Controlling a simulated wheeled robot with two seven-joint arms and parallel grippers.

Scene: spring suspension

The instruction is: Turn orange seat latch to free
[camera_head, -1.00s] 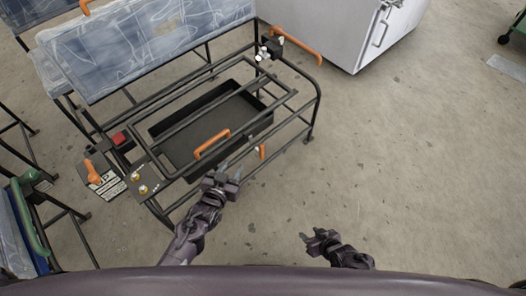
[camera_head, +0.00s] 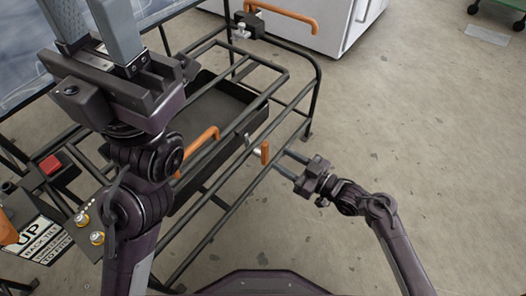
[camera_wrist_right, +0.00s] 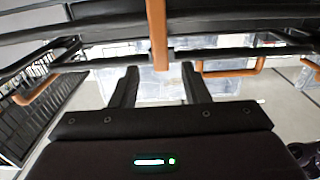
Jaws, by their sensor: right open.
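A small upright orange latch (camera_head: 265,152) is on the front rail of the black seat frame (camera_head: 226,214). My right gripper (camera_head: 287,162) is open, just right of the latch, with its fingers pointing at it. In the right wrist view, the orange bar (camera_wrist_right: 157,35) stands upright ahead of the gap between the open fingers (camera_wrist_right: 160,69). I see no contact with it. My left gripper (camera_head: 94,28) is raised over the seat's left part, large in the head view, its two grey fingers apart with nothing visible between them.
A longer orange handle (camera_head: 200,150) lies behind the latch. A red button (camera_head: 51,164) and an UP placard (camera_head: 40,240) are at the left. A white cabinet (camera_head: 325,25) stands behind.

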